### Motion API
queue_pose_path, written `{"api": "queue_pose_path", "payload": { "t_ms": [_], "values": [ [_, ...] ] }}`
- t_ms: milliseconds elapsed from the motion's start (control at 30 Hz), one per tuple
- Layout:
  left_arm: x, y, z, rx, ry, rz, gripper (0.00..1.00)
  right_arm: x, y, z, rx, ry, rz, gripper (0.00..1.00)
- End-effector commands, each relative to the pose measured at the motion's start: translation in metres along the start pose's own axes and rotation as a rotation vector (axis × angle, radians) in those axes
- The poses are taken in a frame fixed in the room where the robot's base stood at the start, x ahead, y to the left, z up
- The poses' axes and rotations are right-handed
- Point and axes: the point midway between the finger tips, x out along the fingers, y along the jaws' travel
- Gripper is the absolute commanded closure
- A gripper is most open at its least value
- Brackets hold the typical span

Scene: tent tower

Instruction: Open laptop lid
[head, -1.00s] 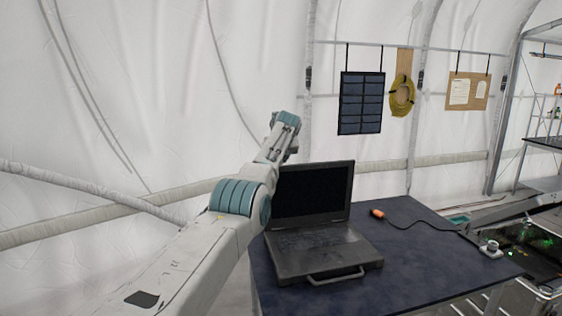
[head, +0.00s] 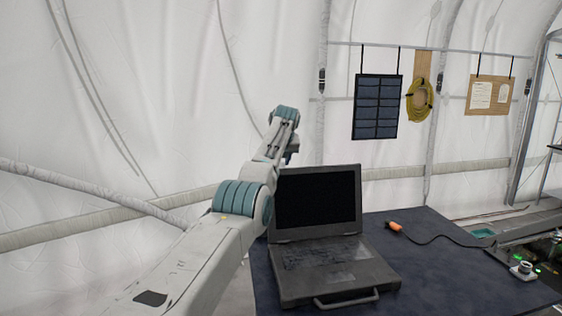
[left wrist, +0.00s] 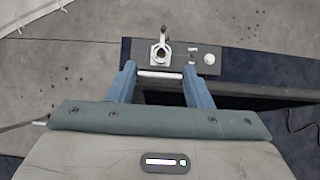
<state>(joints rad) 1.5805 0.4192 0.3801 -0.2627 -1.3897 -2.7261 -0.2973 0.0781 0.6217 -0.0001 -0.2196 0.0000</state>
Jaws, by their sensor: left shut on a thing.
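The black rugged laptop stands open on the dark blue table, its lid (head: 317,199) raised with a dark screen and its keyboard base (head: 330,268) flat, handle toward me. My left arm comes in from the left and bends down behind the lid's upper left side; its gripper is hidden in the head view. In the left wrist view my left gripper (left wrist: 160,82) has its two blue fingers apart, shut on what appears to be the edge of the dark lid, which runs off to the right. The exact contact is unclear. My right gripper is not in view.
The table (head: 420,270) is clear right of the laptop, except for an orange-ended cable (head: 394,226) and a small device (head: 521,268) near the right edge. A dark panel (head: 377,107) and a yellow coil (head: 419,100) hang on the tent wall. The wrist view shows a grey fitting (left wrist: 178,58) with a lever.

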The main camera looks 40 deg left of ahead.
Motion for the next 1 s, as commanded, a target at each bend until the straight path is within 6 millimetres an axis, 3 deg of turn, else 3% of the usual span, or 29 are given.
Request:
{"api": "queue_pose_path", "payload": {
  "t_ms": [333,367,433,467,800,1000],
  "values": [
    [-0.004,-0.001,0.004,-0.003,-0.008,-0.006,0.96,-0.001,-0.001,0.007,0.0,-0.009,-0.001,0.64],
    [-0.004,-0.001,0.003,-0.002,-0.008,-0.006,0.49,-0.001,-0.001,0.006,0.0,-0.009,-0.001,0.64],
    [-0.004,-0.001,0.003,-0.002,-0.006,-0.005,0.35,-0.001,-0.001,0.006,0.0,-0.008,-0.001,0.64],
    [-0.003,-0.001,0.003,-0.002,-0.005,-0.005,0.33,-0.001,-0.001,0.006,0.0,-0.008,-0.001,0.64],
    [-0.003,-0.001,0.0,0.0,-0.003,-0.003,0.33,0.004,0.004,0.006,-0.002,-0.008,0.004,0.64],
    [-0.027,-0.001,-0.003,-0.001,-0.007,-0.005,0.33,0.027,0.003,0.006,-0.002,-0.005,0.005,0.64]
  ]
}}
